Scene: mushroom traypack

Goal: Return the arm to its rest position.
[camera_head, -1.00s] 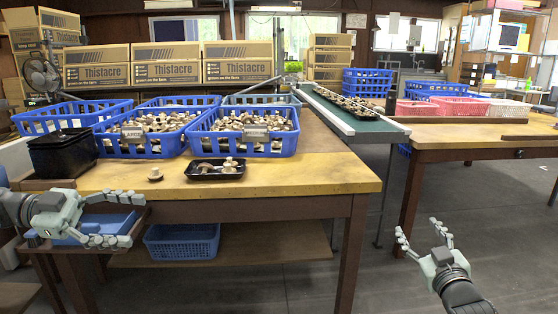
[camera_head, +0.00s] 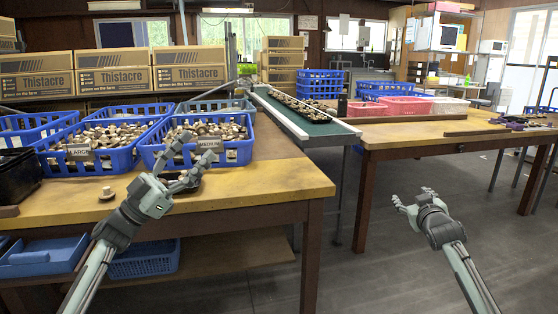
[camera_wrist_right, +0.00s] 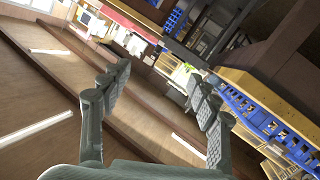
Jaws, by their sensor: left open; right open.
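My left gripper (camera_head: 197,156) is open and reaches over the front of the packing table (camera_head: 260,188). Its fingers overlap the front of the blue crate labelled MEDIUM (camera_head: 237,155), which is full of mushrooms; I cannot tell whether they touch it. My right gripper (camera_head: 412,193) is open and empty over the floor, to the right of the packing table and apart from everything. Its two spread fingers also show in the right wrist view (camera_wrist_right: 158,75), with nothing between them.
A blue crate labelled LARGE (camera_head: 115,158) stands left of the MEDIUM one. A loose mushroom (camera_head: 107,194) lies on the table's front left. A green conveyor (camera_head: 320,130) runs behind. A second wooden table (camera_head: 400,133) stands right. The floor (camera_head: 375,270) around my right gripper is clear.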

